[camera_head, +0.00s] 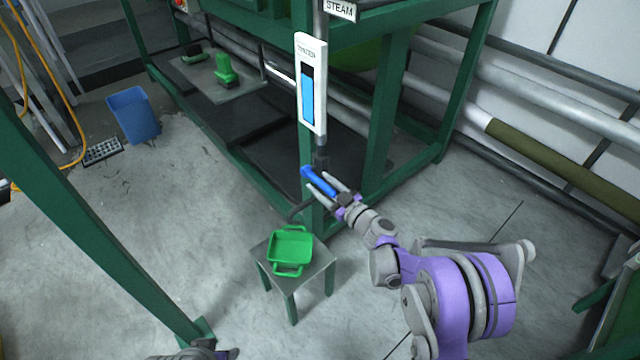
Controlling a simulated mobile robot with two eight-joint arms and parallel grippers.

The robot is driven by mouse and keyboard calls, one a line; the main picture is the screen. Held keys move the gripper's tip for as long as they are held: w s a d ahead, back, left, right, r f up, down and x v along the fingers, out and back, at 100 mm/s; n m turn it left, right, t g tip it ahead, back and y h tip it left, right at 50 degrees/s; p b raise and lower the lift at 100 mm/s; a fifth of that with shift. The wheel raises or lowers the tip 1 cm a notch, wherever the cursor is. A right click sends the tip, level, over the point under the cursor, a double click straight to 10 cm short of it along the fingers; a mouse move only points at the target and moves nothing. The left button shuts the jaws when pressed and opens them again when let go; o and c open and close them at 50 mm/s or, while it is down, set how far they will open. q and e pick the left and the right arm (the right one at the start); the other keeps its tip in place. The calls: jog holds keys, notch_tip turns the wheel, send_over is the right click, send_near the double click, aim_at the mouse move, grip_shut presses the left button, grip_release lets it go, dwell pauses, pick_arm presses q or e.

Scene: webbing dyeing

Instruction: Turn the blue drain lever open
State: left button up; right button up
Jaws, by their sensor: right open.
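The blue drain lever (315,178) sits on the pipe below the white level gauge (311,84), slanting down to the right. My right gripper (329,186) reaches in from the lower right. Its two fingers are spread at the lever's lower right end, and I cannot tell whether they touch it. Part of the lever's lower end is hidden by the fingers. A small part of my left arm's end (205,352) shows at the bottom edge, too cut off to read its jaws.
A green tray (290,246) stands on a small stool (323,259) below the lever. Green frame posts (384,110) stand close around the pipe. A blue bin (134,114) stands on the floor at the left. Green brushes (226,70) lie on a plate behind. Open floor lies left of the stool.

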jog(key=shift+w+a, duration=0.25)
jog(key=shift+w, duration=0.15)
jog(key=shift+c, duration=0.4)
grip_shut()
dwell(0.8)
